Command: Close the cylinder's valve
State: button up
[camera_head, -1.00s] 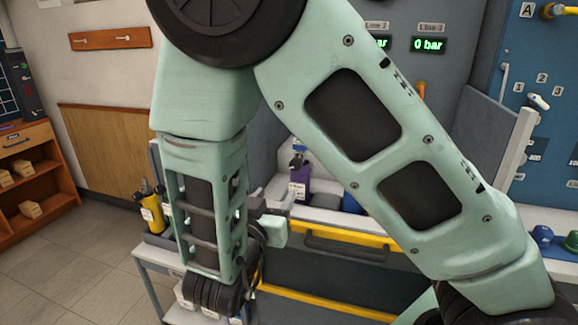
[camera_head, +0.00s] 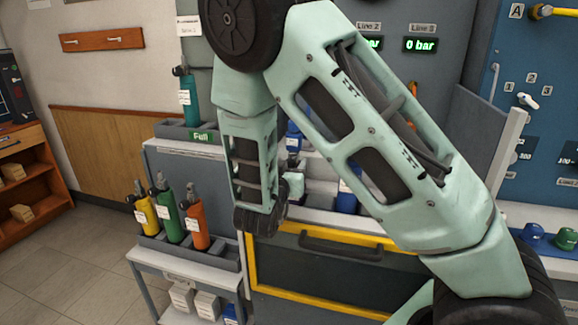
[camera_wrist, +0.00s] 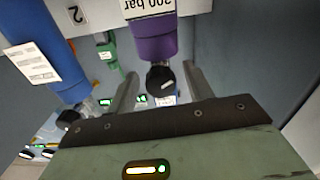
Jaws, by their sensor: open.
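A purple cylinder (camera_wrist: 152,40) with a "200 bar" label shows upside down at the top of the wrist view. Its round black valve knob (camera_wrist: 161,79) lies between the fingers of my gripper (camera_wrist: 160,88). The fingers are open, one on each side of the knob with gaps visible; I cannot tell how far along them the knob reaches. In the head view my gripper (camera_head: 291,186) is small and partly hidden by my arm, over the bench behind the yellow-edged drawer. I cannot make out the purple cylinder there.
A blue cylinder (camera_wrist: 45,50) stands close beside the purple one. In the head view, yellow (camera_head: 146,214), green (camera_head: 169,218) and orange (camera_head: 197,228) cylinders stand in a rack at left, with a teal cylinder (camera_head: 189,98) above. A grey partition (camera_head: 478,130) rises at right.

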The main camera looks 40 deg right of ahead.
jog(key=c, duration=1)
jog(key=shift+f+b, duration=0.1)
jog(key=shift+b, duration=0.2)
jog(key=m+b, duration=0.2)
jog(key=m, duration=0.1)
jog(key=shift+f+m+b, duration=0.1)
jog(key=shift+m+b, duration=0.2)
jog(key=shift+b, duration=0.1)
jog(key=shift+m+b, duration=0.95)
jog(key=shift+m, duration=0.15)
jog(key=shift+r, duration=0.2)
jog(key=o, duration=1)
